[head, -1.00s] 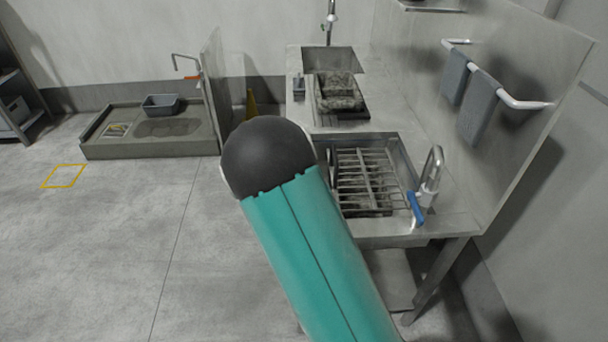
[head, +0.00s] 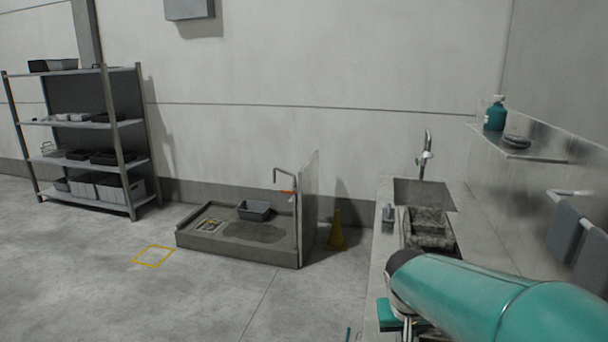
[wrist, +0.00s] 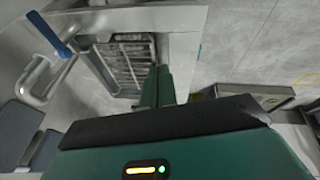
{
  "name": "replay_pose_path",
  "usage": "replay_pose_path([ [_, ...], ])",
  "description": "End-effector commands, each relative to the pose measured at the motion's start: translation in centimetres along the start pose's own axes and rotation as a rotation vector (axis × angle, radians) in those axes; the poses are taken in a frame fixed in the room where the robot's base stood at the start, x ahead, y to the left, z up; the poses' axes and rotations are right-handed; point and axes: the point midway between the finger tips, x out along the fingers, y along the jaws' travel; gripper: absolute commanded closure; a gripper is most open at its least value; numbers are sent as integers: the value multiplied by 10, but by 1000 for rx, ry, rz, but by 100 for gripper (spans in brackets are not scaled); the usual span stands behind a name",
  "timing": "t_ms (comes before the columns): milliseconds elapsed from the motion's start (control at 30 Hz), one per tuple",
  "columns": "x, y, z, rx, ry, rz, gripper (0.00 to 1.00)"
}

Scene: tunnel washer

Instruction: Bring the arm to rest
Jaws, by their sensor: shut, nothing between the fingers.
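My arm (head: 490,295) is teal with a dark joint cap and reaches in from the lower right of the head view, bent in front of the steel sink counter. My gripper (wrist: 158,85) shows in the wrist view as narrow teal fingers close together, shut and empty. It points toward the rack (wrist: 122,65) in the near sink basin. The fingers partly overlap the basin's edge in that view; I cannot tell the exact distance. In the head view most of the gripper is hidden or out of frame.
The steel counter (head: 382,228) and back wall with a shelf (head: 520,150) and hanging towels (head: 565,232) stand close on the right. The left floor is clear.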

Motion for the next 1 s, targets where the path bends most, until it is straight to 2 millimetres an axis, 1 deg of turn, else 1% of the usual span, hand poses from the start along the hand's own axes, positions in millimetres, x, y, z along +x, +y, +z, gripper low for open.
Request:
replay_pose_path([
  [33, -16, 1, 11, 7, 19, -27, 100],
  [100, -33, 0, 27, 6, 37, -60, 100],
  [300, -75, -4, 73, -5, 99, -140, 100],
  [433, -96, -8, 104, -18, 144, -178, 100],
  [500, -103, -12, 119, -27, 165, -193, 100],
  [600, -109, -15, 135, -36, 186, -207, 100],
  [733, -112, -17, 143, -42, 199, -214, 100],
  [1000, -112, -17, 144, -43, 199, -215, 100],
])
